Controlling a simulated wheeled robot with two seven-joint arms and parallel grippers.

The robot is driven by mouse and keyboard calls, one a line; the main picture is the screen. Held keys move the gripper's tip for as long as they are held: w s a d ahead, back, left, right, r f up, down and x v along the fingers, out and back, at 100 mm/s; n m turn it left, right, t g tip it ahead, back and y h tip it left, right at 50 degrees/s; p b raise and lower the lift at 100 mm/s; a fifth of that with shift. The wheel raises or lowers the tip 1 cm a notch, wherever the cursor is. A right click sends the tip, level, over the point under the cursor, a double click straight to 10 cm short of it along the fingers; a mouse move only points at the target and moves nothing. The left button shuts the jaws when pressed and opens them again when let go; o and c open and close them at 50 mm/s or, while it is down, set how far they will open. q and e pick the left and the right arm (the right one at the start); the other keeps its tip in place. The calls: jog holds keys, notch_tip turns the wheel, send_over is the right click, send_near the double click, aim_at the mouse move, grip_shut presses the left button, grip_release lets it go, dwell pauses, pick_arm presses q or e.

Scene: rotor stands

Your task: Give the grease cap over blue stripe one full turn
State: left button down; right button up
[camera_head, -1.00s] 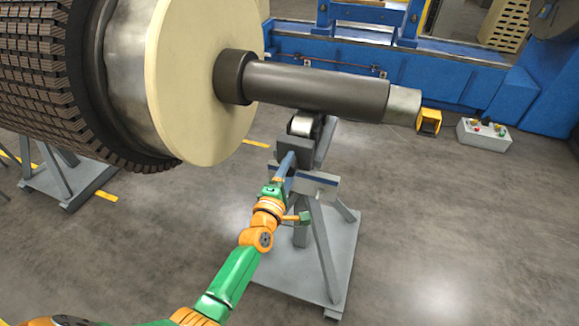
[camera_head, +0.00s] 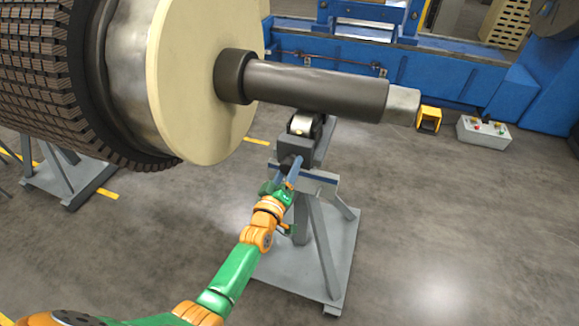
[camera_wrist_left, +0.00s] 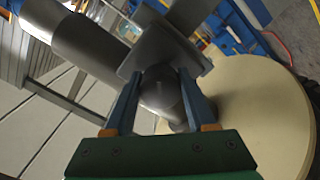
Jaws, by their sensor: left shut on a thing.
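The grease cap (camera_wrist_left: 162,88) is a dark grey rounded knob in the left wrist view, sitting against the dark bearing block (camera_wrist_left: 165,52). My left gripper (camera_wrist_left: 160,92) has a blue finger on each side of it and is shut on it. In the head view my left gripper (camera_head: 291,168) reaches the front of the roller block (camera_head: 296,149) on top of the grey stand, and its fingers mostly hide the cap. A blue stripe (camera_head: 319,178) runs along the stand's crossbar just below and to the right. My right gripper is not in view.
The rotor's dark shaft (camera_head: 318,88) lies over the stand's roller (camera_head: 301,124), close above my gripper. A large cream disc (camera_head: 200,85) is at the left. The stand's legs (camera_head: 318,245) spread below. Floor at the right is clear up to a grey control box (camera_head: 483,132).

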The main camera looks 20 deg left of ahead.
pick_arm(q)
jog(key=m, duration=0.6)
jog(key=shift+a+f, duration=0.1)
jog(key=m, duration=0.6)
jog(key=shift+a+m, duration=0.1)
jog(key=shift+m, duration=0.3)
jog(key=m, duration=0.5)
jog(key=shift+a+b, duration=0.1)
jog(key=shift+b, duration=0.2)
jog(key=m+b, duration=0.1)
jog(key=m, duration=0.5)
jog(key=shift+m, duration=0.4)
jog(key=m+b, duration=0.1)
jog(key=m, duration=0.4)
jog(key=shift+r+b, duration=0.2)
jog(key=shift+b, duration=0.2)
jog(key=m, duration=0.5)
jog(key=shift+r, duration=0.1)
jog(key=m, duration=0.4)
jog(key=shift+r+m, duration=0.15)
jog(key=shift+m, duration=0.15)
jog(key=m, duration=0.5)
jog(key=shift+d+p, duration=0.2)
jog(key=shift+p, duration=0.2)
jog(key=shift+m, duration=0.4)
